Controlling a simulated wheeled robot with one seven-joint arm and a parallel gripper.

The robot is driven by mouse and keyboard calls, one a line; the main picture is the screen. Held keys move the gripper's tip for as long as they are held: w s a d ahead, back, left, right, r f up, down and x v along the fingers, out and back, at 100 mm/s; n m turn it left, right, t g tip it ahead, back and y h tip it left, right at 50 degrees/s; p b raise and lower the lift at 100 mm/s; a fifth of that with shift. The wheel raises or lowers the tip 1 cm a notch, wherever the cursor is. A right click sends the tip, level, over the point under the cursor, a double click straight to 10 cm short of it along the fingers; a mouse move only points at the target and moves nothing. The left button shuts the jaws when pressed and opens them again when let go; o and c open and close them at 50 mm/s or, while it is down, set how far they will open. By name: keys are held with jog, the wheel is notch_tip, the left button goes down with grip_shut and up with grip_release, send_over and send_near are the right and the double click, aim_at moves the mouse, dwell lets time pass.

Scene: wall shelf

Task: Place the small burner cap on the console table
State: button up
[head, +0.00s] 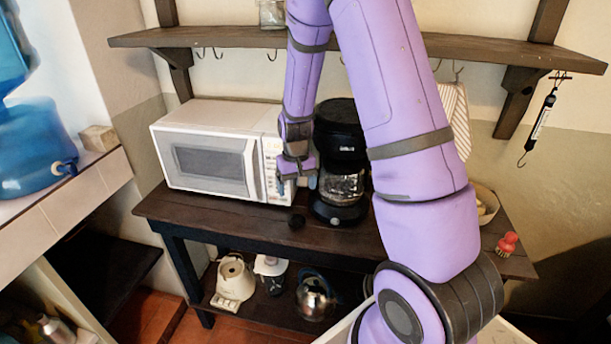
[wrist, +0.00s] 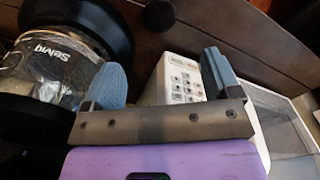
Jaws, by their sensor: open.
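The small burner cap (head: 296,221) is a small dark round piece. It appears to rest on the dark wooden console table (head: 230,214), near the front edge between the microwave and the coffee maker. In the wrist view the cap (wrist: 159,14) shows at the top edge, beyond my fingertips and apart from them. My gripper (head: 297,184) is above and behind the cap, in front of the microwave's right side. In the wrist view my gripper (wrist: 160,68) has its two blue-grey fingers spread wide with nothing between them.
A white microwave (head: 212,160) stands left of my gripper. A black coffee maker (head: 341,150) stands close on its right. A red brush (head: 507,244) lies at the table's right end. A wall shelf (head: 230,37) runs above. Small appliances sit on the lower shelf.

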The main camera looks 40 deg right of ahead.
jog(key=s+a+r+n+t, duration=0.1)
jog(key=s+a+r, duration=0.25)
jog(key=r, duration=0.65)
jog(key=s+a+r+n+t, duration=0.1)
jog(key=s+a+r+t, duration=0.2)
jog(key=r, duration=0.7)
jog(key=s+a+r, duration=0.2)
jog(key=s+r, duration=0.3)
jog(key=s, duration=0.4)
jog(key=s+a+r+n+t, duration=0.1)
jog(key=s+r, duration=0.5)
jog(key=s, duration=0.4)
jog(key=shift+a, duration=0.35)
